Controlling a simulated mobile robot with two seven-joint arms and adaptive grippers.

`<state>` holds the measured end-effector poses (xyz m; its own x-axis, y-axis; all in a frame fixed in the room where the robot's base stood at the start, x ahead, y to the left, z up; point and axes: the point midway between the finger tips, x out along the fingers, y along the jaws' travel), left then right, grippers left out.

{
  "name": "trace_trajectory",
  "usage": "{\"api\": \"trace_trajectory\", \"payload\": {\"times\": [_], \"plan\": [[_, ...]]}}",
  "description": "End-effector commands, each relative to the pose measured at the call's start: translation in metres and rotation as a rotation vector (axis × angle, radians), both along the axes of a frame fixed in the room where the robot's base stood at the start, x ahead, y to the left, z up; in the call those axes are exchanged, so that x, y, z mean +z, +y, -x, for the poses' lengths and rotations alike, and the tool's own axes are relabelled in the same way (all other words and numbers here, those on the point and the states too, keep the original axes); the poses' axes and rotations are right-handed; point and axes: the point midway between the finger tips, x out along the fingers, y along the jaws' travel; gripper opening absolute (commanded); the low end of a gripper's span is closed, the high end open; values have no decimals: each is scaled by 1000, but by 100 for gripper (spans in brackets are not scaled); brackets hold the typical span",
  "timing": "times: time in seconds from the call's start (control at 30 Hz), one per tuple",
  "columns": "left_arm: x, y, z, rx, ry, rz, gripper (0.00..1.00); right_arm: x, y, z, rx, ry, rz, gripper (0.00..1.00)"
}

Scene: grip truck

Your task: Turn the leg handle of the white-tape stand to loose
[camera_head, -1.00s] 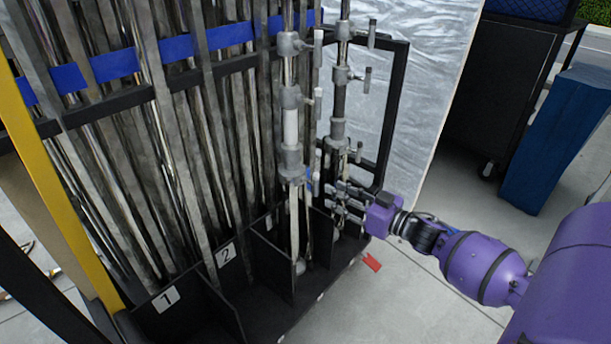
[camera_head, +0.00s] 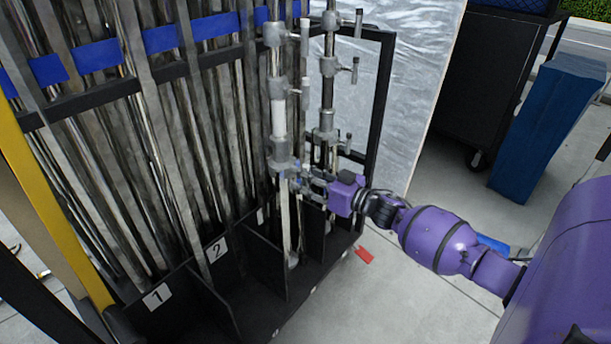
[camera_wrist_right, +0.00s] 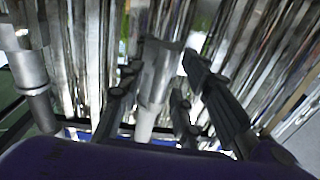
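The white-tape stand (camera_head: 279,118) is the left of two upright grey stands in the head view, with a white band around its tube. Its lower grey collar (camera_head: 281,162) sits just above the height of my right gripper (camera_head: 300,184). The gripper reaches in from the right, its fingers at the stand just below that collar. In the wrist view the open fingers (camera_wrist_right: 165,95) lie either side of a grey collar and tube (camera_wrist_right: 158,75). The leg handle is hidden or too small to make out by the fingers. My left gripper is out of view.
A second stand (camera_head: 327,95) with a dark tube stands close behind on the right. A black rack (camera_head: 230,290) with numbered compartments holds the stands and several metal poles.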

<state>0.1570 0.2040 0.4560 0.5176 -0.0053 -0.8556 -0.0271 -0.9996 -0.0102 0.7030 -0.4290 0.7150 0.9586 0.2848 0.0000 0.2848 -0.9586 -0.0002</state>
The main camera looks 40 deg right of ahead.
Motion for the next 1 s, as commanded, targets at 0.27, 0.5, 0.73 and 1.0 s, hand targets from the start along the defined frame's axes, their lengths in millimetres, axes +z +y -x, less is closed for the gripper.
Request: {"api": "trace_trajectory", "payload": {"times": [0.27, 0.5, 0.73, 1.0], "plan": [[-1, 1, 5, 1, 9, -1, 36, 0, 0, 0, 0, 0, 0, 0], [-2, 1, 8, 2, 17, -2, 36, 0, 0, 0, 0, -2, 7, 0], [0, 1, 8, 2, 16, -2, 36, 1, 0, 0, -1, -23, 74, 0], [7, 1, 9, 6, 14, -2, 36, 1, 1, 0, -2, -80, 267, 0]]}}
